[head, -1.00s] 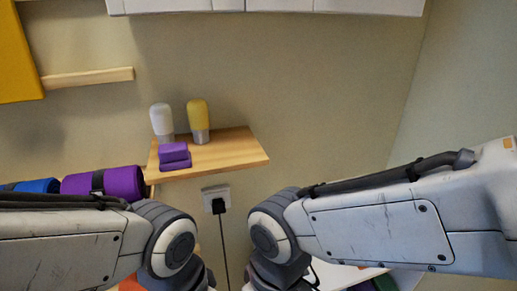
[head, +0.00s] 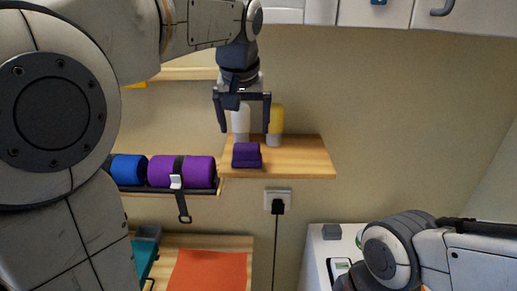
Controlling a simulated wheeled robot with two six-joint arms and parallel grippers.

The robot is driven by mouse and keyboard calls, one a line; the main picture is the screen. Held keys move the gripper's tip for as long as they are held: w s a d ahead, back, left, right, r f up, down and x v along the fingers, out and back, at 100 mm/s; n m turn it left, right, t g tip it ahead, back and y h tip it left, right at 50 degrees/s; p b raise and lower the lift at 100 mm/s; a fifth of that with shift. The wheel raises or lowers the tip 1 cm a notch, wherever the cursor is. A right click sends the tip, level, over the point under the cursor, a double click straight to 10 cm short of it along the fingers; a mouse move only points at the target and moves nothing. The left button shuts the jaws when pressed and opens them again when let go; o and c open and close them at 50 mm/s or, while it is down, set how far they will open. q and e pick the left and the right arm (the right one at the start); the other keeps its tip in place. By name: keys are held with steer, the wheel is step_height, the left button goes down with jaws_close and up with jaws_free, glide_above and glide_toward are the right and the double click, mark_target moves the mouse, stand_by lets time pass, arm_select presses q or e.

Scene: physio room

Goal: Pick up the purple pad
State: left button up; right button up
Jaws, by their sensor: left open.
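The purple pad (head: 246,155) lies on a small wooden wall shelf (head: 300,160), near its left end. It looks like two stacked purple layers. My left gripper (head: 245,128) hangs above the pad, pointing down, with its two fingers apart and nothing between them that I can make out as held.
A white bottle (head: 241,121) and a yellow bottle (head: 275,121) stand on the shelf behind the pad. Purple (head: 190,171) and blue (head: 129,169) rolls lie on a rack to the left. White cabinets (head: 375,12) hang above. A socket (head: 278,200) sits below.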

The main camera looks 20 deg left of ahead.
mark_target(247, 145)
arm_select(q)
steer(key=x, duration=0.4)
steer(key=shift+w+f+p, duration=0.1)
steer(key=shift+f+p, duration=0.05)
steer(key=shift+p, duration=0.15)
steer(key=p+x, duration=0.2)
steer(key=x, duration=0.2)
steer(key=shift+f, duration=0.15)
steer(key=shift+w+f, duration=0.1)
steer(key=shift+f, duration=0.4)
steer(key=c, duration=1)
steer(key=shift+c, duration=0.2)
steer(key=shift+r, duration=0.45)
steer(key=r+b, duration=0.1)
steer(key=d+r, duration=0.1)
steer(key=r, duration=0.1)
steer(key=shift+w+r+b, duration=0.15)
steer(key=shift+r+b, duration=0.15)
steer(key=shift+b, duration=0.05)
steer(key=w+d+r+b, duration=0.1)
steer(key=d+r, duration=0.5)
steer(key=d, duration=0.4)
steer(key=shift+w+d+r, duration=0.15)
steer(key=shift+d+r, duration=0.15)
